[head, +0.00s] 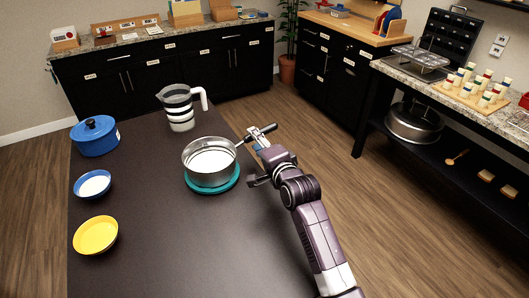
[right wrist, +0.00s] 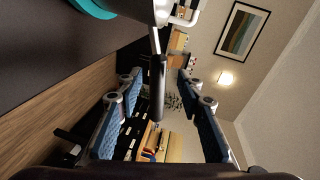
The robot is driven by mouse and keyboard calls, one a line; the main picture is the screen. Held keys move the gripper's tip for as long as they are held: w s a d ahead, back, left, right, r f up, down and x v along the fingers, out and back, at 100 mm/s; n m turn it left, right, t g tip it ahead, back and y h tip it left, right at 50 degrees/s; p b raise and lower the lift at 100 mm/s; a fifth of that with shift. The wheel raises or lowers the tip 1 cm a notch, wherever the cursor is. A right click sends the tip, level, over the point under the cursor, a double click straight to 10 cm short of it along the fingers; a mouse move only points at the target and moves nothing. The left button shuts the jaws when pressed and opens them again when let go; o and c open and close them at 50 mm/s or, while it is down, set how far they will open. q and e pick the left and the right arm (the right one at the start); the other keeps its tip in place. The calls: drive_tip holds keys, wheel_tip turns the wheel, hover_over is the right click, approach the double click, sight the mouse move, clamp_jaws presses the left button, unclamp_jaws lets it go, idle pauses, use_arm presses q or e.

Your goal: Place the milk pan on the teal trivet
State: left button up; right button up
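The trivet's rim shows at the pan's front and right. The pan's handle (head: 262,132) points right and away, past the table's edge. My right gripper (head: 259,156) is at the handle. In the right wrist view, its two blue-padded fingers (right wrist: 158,100) are spread apart, with the dark handle (right wrist: 157,75) between them and gaps on both sides. The trivet's edge (right wrist: 95,8) shows there too. My left gripper is in neither view.
A striped pitcher (head: 179,108) stands behind the pan. A blue lidded pot (head: 95,137), a blue bowl (head: 92,185) and a yellow bowl (head: 96,235) line the table's left side. The table's front middle is clear.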

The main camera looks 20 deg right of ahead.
drive_tip(key=v, duration=0.9)
drive_tip(key=shift+s+b, duration=0.4)
